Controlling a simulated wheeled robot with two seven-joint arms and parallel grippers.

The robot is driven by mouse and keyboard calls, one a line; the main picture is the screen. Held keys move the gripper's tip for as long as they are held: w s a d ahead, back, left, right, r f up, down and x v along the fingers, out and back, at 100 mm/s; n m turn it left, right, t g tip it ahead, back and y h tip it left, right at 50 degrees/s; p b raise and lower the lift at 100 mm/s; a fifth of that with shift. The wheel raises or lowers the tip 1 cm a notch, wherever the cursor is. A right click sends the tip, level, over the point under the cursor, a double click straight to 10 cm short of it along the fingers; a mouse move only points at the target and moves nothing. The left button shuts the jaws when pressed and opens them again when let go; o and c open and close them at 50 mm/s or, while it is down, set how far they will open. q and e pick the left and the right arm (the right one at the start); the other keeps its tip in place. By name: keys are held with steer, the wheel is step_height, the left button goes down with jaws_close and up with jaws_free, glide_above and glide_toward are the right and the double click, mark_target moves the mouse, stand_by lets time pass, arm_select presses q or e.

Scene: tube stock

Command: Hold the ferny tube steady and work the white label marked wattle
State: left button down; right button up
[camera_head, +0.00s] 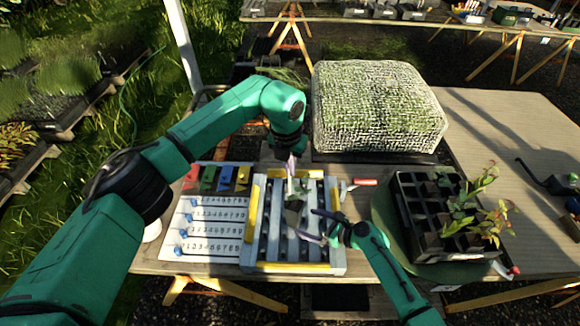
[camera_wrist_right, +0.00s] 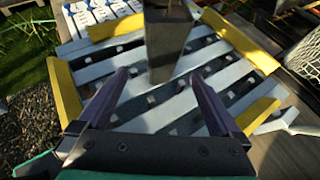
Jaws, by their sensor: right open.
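A dark grey tapered tube (camera_head: 294,212) stands in the slatted rack; in the right wrist view the tube (camera_wrist_right: 166,40) is wide at the top and narrow at the base. Its fern and any writing cannot be made out. My right gripper (camera_head: 306,222) is open; in its wrist view the gripper's fingers (camera_wrist_right: 158,76) are spread with the tube just ahead, and I cannot tell whether they touch it. My left gripper (camera_head: 291,162) points down above the tube. Its fingers look close together, but their state is unclear. I cannot pick out the white wattle label.
The rack (camera_head: 249,222) has yellow edge strips. Left of it lies a white numbered board (camera_head: 212,228) with coloured pieces at its top. A black seedling tray (camera_head: 408,205) stands right, a netted green block (camera_head: 378,105) behind.

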mark_target(299, 220)
steer(key=x, duration=0.6)
steer(key=c, duration=1.2)
steer(key=shift+c, duration=0.2)
arm_select(q)
steer(key=shift+w+a+f+m, duration=0.15)
steer(key=shift+f+m, duration=0.3)
steer(key=shift+m, duration=0.55)
